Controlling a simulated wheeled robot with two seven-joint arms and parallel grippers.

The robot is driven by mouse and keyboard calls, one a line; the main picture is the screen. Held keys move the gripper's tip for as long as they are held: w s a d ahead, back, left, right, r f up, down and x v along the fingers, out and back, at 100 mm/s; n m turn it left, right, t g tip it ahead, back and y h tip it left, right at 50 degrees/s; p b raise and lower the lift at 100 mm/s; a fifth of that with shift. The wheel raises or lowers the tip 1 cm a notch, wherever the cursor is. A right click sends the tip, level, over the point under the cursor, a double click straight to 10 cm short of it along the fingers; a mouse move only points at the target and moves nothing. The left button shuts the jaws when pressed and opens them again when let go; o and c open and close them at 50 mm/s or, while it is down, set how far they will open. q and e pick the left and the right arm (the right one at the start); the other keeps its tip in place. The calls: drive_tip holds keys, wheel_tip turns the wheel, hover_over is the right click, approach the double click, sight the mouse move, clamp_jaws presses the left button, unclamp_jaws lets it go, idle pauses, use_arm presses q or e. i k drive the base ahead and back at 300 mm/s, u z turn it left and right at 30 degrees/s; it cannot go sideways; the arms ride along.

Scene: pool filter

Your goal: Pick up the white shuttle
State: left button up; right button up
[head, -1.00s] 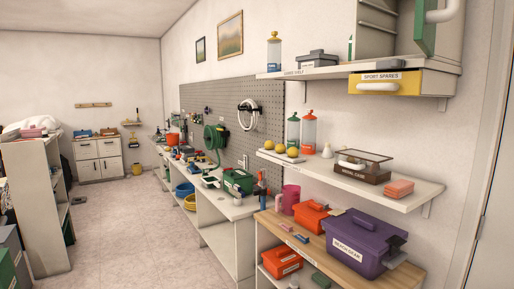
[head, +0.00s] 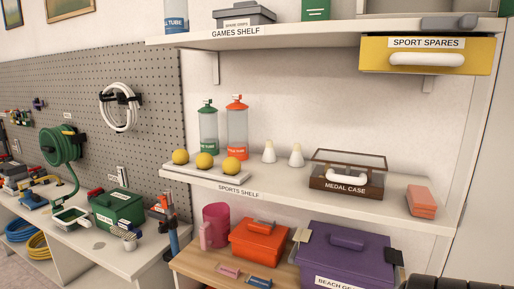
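Two small white shuttles stand upright side by side on the sports shelf (head: 300,191), the left shuttle (head: 269,153) and the right shuttle (head: 296,156). Both are pale cones with the narrow end up, and they are apart from each other. They are in the middle of the shelf, between the orange tube (head: 237,130) and the medal case (head: 346,177). Neither of my grippers can be made out in the head view. A dark ribbed shape is cut off at the bottom right edge, and I cannot tell what it is.
Yellow balls (head: 205,161) on a white tray lie left of the shuttles, with a green tube (head: 208,132) behind. Overhead are the games shelf (head: 290,35) and yellow sport spares drawer (head: 425,55). Below are an orange box (head: 259,245) and purple beach gear box (head: 343,262).

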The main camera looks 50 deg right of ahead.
sight(269, 156)
drive_tip(key=z, duration=1)
drive_tip(key=i, duration=1.1)
drive_tip(key=z, duration=1.15)
